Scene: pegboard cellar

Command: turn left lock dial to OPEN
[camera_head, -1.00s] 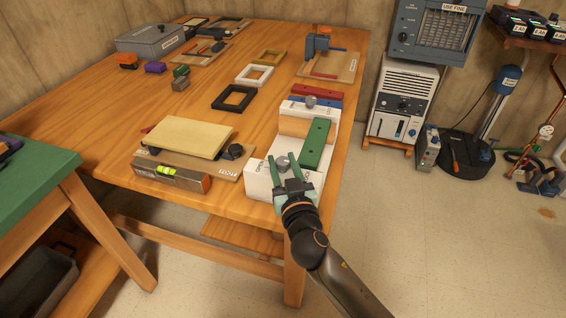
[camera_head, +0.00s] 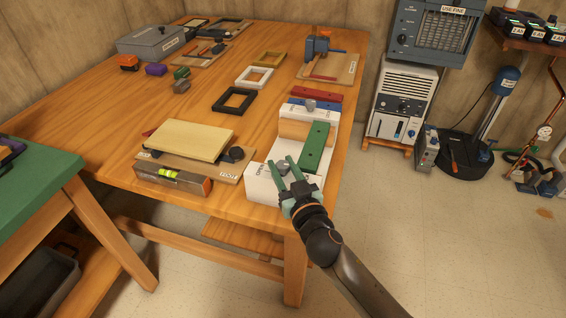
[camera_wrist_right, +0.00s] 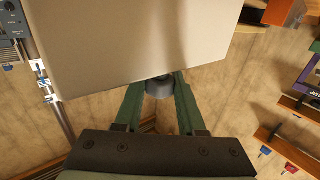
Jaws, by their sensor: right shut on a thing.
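A white lock fixture (camera_head: 258,180) stands at the near right corner of the workbench, with a green bar (camera_head: 316,146) across its top. A grey dial (camera_head: 284,166) is on its near end, with lettering beside it that is partly covered and too small to read. A second grey dial (camera_head: 310,103) is on its far end. My right gripper (camera_head: 282,163) is shut on the near dial, its green fingers on either side. In the right wrist view the dark dial (camera_wrist_right: 160,88) sits between the fingertips, beneath the pale fixture block (camera_wrist_right: 140,45). The dial's pointer setting cannot be told.
The wooden workbench (camera_head: 110,105) holds a board with a tan block (camera_head: 185,140) and a level (camera_head: 170,178) left of the fixture. Red and blue bars (camera_head: 317,93) lie behind it. A green-topped table (camera_head: 35,180) stands at the left.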

